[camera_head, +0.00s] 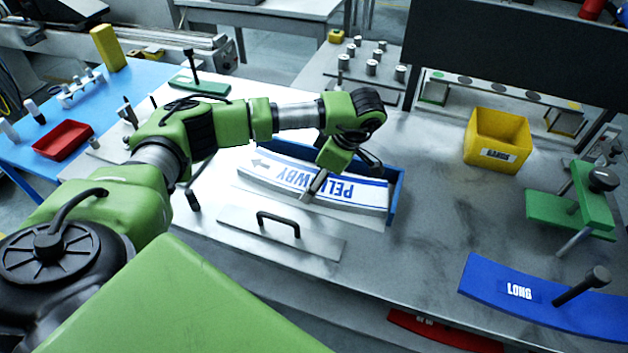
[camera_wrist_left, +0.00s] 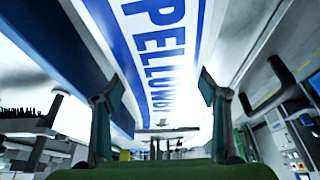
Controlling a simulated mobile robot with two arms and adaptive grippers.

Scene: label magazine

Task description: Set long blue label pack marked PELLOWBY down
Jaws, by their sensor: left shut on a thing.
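The long label pack (camera_head: 352,192), white with blue stripes and marked PELLOWBY, lies lengthwise in front of the back wall of a blue tray (camera_head: 396,192). Its lettering is upside down in the head view, and an arrow shows near its left end. My left gripper (camera_head: 316,186) reaches down over the middle of the pack and is shut on it, hiding some letters. In the left wrist view the pack (camera_wrist_left: 158,45) passes between the two fingers (camera_wrist_left: 157,88). I cannot tell whether the pack touches the surface below it. My right gripper is not in view.
A metal plate with a black handle (camera_head: 318,245) lies in front of the pack. A yellow bin (camera_head: 487,140), a green clamp-like fixture (camera_head: 560,212) and a blue plate marked LONG (camera_head: 480,283) are to the right. Bare bench (camera_head: 435,215) lies between.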

